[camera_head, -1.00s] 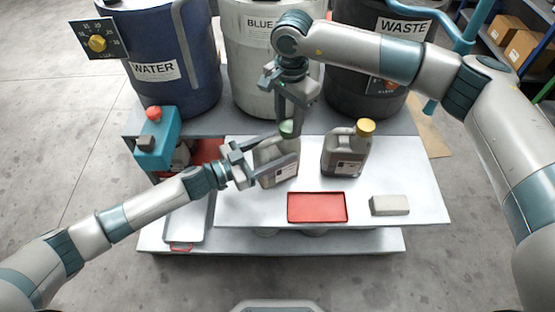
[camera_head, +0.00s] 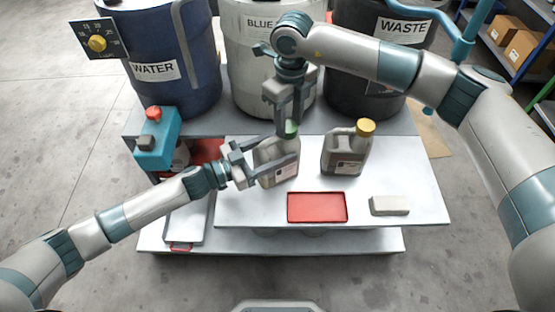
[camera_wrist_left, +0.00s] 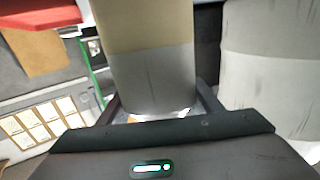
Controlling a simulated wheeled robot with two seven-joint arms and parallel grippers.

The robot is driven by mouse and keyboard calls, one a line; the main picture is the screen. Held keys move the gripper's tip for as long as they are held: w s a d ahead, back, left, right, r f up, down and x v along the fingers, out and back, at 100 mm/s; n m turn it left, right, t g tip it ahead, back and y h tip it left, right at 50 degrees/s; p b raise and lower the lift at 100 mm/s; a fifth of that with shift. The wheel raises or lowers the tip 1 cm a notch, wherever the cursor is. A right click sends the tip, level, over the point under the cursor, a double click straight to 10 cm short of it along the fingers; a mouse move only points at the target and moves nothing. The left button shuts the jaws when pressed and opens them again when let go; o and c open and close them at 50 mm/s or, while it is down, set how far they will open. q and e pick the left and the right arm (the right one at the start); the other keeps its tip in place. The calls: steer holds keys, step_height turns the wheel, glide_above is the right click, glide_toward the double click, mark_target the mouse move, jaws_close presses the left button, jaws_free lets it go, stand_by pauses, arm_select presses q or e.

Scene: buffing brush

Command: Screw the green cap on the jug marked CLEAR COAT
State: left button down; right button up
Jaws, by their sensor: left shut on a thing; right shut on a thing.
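A grey jug (camera_head: 268,153) with a pale label stands on the white tabletop, and the label's words are too small to read. My left gripper (camera_head: 287,146) is shut around the jug's body. In the left wrist view the jug (camera_wrist_left: 148,75) fills the space between the fingers. The green cap (camera_head: 291,129) sits at the top of the jug, upright. My right gripper (camera_head: 286,120) points down from above and is shut on the cap. Its fingers partly hide the cap and neck, so I cannot tell how far the cap is threaded.
A second grey jug with a yellow cap (camera_head: 366,127) stands to the right. A red tray (camera_head: 317,207) and a pale block (camera_head: 390,205) lie in front. A teal device with a red knob (camera_head: 157,138) stands at left. Large WATER (camera_head: 155,70), BLUE and WASTE drums line the back.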

steer(key=m, duration=0.4)
steer(key=shift+m, duration=0.4)
steer(key=m, duration=0.4)
steer(key=o, duration=1.2)
steer(key=shift+o, duration=0.2)
step_height(320, 180, up, 12)
arm_select(q)
steer(key=c, duration=0.5)
jaws_free()
